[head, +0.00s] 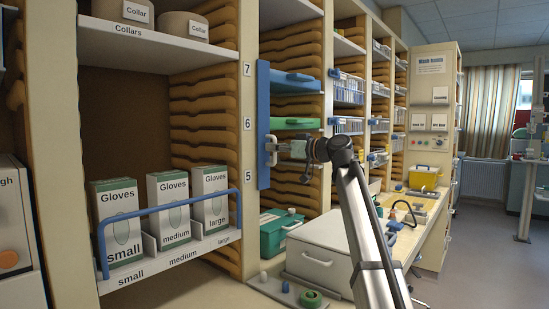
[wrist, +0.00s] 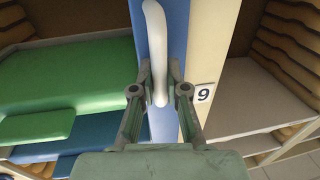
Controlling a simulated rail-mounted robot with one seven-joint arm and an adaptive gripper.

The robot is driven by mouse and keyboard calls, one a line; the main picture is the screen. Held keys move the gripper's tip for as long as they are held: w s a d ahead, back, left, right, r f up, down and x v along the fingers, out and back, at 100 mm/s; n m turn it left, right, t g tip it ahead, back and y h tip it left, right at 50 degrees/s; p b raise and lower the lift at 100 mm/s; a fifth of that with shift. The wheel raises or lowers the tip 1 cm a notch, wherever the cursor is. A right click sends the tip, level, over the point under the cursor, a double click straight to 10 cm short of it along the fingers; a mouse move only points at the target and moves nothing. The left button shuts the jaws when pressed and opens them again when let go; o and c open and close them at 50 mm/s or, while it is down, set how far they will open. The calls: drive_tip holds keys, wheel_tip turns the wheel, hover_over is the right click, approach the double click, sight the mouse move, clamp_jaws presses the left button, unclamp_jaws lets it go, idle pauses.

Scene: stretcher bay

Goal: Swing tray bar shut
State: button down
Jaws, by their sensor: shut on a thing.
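The tray bar (head: 263,115) is a tall upright blue bar beside the post, at the left edge of the tray bay in the head view. In the wrist view the blue bar (wrist: 178,25) runs between the trays and the post. Its pale handle (wrist: 156,40) stands out from it. My gripper (head: 272,149) is at the bar's lower half. In the wrist view my gripper (wrist: 160,88) has its two fingers shut on the handle, one on each side. The bar's exact angle to the bay front is hard to tell.
A blue tray (head: 293,82) and a green tray (head: 295,123) sit in the bay behind the bar. Glove boxes (head: 170,206) stand behind a blue rail at left. A grey lidded box (head: 318,252) and a green case (head: 280,232) are below my arm.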

drive_tip(key=shift+w+n+g, duration=0.15)
drive_tip(key=shift+n+g, duration=0.25)
drive_tip(key=c, duration=1.2)
unclamp_jaws()
drive_tip(key=v, duration=1.2)
drive_tip(key=shift+f, duration=0.2)
